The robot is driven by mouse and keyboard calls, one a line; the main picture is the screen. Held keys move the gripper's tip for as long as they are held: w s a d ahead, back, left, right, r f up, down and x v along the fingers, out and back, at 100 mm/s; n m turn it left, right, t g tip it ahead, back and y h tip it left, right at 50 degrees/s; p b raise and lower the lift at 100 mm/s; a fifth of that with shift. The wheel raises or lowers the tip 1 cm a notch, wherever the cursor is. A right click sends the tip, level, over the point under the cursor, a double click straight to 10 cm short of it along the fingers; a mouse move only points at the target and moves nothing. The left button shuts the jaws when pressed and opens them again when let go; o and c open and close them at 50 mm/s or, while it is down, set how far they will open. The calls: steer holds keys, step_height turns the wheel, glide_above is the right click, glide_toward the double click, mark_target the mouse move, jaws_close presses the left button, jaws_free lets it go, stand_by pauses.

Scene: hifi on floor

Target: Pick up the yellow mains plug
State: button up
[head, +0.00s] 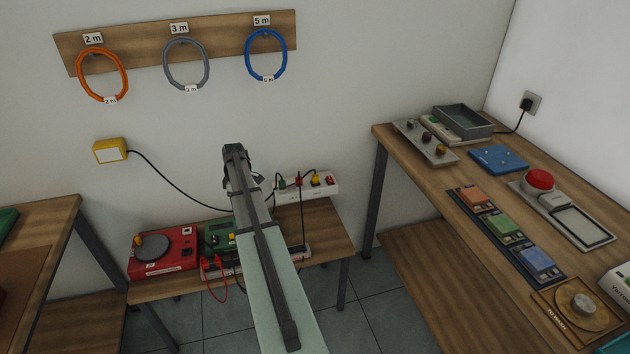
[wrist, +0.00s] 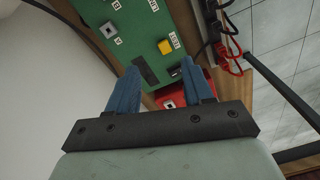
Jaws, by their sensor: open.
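The yellow mains plug (head: 315,179) appears to be the small yellow block on the white power strip (head: 333,189) at the back of the low bench, in the head view.
A red box with a dark disc (head: 164,249) and a green unit (head: 217,235) stand on the low bench (head: 328,230). Black and red leads (wrist: 232,55) lie beside the green panel. A yellow box (head: 110,150) is on the wall. A workbench (head: 440,190) stands at right.

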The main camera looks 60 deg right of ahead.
steer(key=s+d+r+n, duration=0.1)
steer(key=s+d+r, duration=0.25)
steer(key=d, duration=0.55)
steer(key=s+d+r+n, duration=0.15)
steer(key=s+d, duration=0.25)
steer(key=d, duration=0.5)
glide_toward(315, 175)
steer(key=shift+n+t, duration=0.3)
steer(key=shift+n, duration=0.15)
steer(key=f, duration=0.2)
steer(key=s+f, duration=0.1)
steer(key=f, duration=0.1)
steer(key=shift+a+f, duration=0.25)
steer(key=shift+f, duration=0.1)
steer(key=shift+w+a+f, duration=0.1)
steer(key=shift+w+f, duration=0.1)
steer(key=shift+f, duration=0.7)
steer(key=shift+w+a+f, duration=0.1)
steer(key=shift+w+f, duration=0.1)
steer(key=shift+f, duration=0.7)
steer(key=shift+w+f, duration=0.15)
steer(key=shift+f, duration=0.8)
steer(key=shift+c, duration=0.5)
jaws_close()
